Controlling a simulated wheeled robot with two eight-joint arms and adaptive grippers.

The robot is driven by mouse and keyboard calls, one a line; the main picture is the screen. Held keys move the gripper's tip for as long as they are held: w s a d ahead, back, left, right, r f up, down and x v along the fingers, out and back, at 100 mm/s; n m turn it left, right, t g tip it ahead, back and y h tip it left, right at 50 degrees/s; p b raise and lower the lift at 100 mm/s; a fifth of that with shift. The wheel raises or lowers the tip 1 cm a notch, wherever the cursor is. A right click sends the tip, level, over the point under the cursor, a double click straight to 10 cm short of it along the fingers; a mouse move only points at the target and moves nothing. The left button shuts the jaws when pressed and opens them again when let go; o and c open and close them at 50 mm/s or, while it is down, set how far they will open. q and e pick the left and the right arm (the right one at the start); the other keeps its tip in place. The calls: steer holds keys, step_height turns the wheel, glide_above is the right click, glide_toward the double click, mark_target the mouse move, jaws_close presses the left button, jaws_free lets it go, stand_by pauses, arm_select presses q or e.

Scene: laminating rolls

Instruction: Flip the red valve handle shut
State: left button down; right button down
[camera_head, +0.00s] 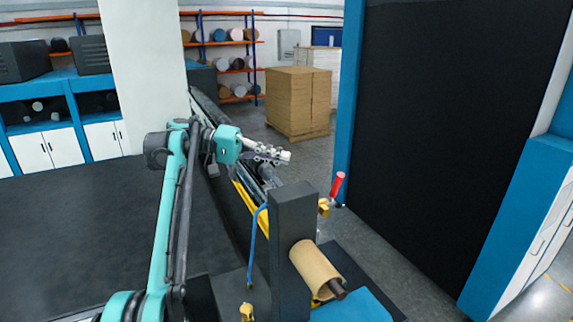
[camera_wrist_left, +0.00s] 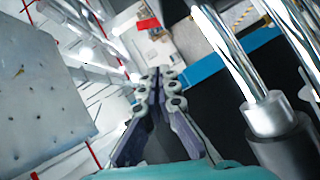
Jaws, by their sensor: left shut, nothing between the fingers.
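The red valve handle (camera_head: 337,185) sticks up and slightly to the right from a brass valve body (camera_head: 324,206) on the right side of a dark grey machine post. My left gripper (camera_head: 287,155) is above and behind that post, up and to the left of the handle, with a clear gap between them. Its fingers are together and hold nothing. In the left wrist view the closed fingers (camera_wrist_left: 158,74) show at the centre, and I cannot make out the valve there. My right gripper is not in view.
The dark machine post (camera_head: 293,225) stands below my left gripper, with a brown roll (camera_head: 315,268) at its front. Shiny metal rollers (camera_wrist_left: 222,50) are close on the right in the left wrist view. A blue-framed black panel (camera_head: 440,130) stands right of the handle, across open floor.

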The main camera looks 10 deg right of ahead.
mark_target(335, 189)
arm_select(q)
steer(key=x, duration=0.3)
steer(key=b+x, duration=0.1)
steer(key=x, duration=0.1)
steer(key=s+x, duration=0.1)
steer(key=x, duration=0.2)
steer(key=shift+d, duration=0.15)
steer(key=shift+s+d+f, duration=0.2)
steer(key=shift+s+d, duration=0.05)
steer(key=shift+s, duration=0.5)
steer(key=shift+s+d+f, duration=0.2)
steer(key=shift+s, duration=0.5)
steer(key=shift+d+f, duration=0.1)
steer(key=shift+d, duration=0.1)
steer(key=shift+w, duration=0.15)
